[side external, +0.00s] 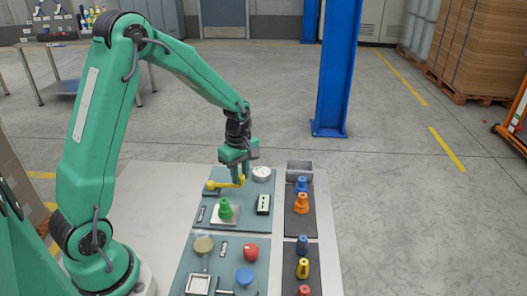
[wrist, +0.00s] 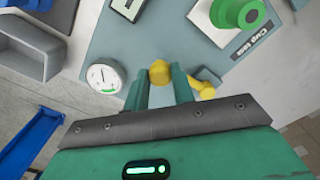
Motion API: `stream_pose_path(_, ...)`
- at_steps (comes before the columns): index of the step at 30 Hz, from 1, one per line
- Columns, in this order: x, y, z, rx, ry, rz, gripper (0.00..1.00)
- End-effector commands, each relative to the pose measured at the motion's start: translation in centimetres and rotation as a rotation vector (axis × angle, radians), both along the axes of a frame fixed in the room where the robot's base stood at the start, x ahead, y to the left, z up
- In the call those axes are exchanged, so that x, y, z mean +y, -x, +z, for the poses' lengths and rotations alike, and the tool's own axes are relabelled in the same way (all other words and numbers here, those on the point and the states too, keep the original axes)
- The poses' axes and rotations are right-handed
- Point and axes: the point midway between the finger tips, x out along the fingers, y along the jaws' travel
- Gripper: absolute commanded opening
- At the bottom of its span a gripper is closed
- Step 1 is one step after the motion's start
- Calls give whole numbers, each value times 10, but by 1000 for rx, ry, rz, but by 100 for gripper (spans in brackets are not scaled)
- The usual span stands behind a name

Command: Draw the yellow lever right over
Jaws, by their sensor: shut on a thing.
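The yellow lever (side external: 222,184) lies above the upper grey-blue panel (side external: 205,224), its arm running across to the right from a pivot at the left. My gripper (side external: 240,182) is at the lever's right end, pointing down. In the wrist view the two fingers of my gripper (wrist: 163,88) stand on either side of the yellow knob (wrist: 160,71), shut on it. The rest of the lever (wrist: 205,90) shows beyond the right finger, partly hidden by it.
A white dial (side external: 261,173) is close to the right of my gripper. A dark strip with coloured cones (side external: 301,203) and a grey bin (side external: 299,168) stand right.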

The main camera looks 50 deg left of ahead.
Motion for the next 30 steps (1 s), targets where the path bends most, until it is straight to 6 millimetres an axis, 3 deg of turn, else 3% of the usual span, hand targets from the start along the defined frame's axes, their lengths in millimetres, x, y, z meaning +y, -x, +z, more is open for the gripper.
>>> stream_pose_path(18,34,-19,1,-2,0,423,0)
stream_pose_path(30,46,-21,1,-2,0,563,0)
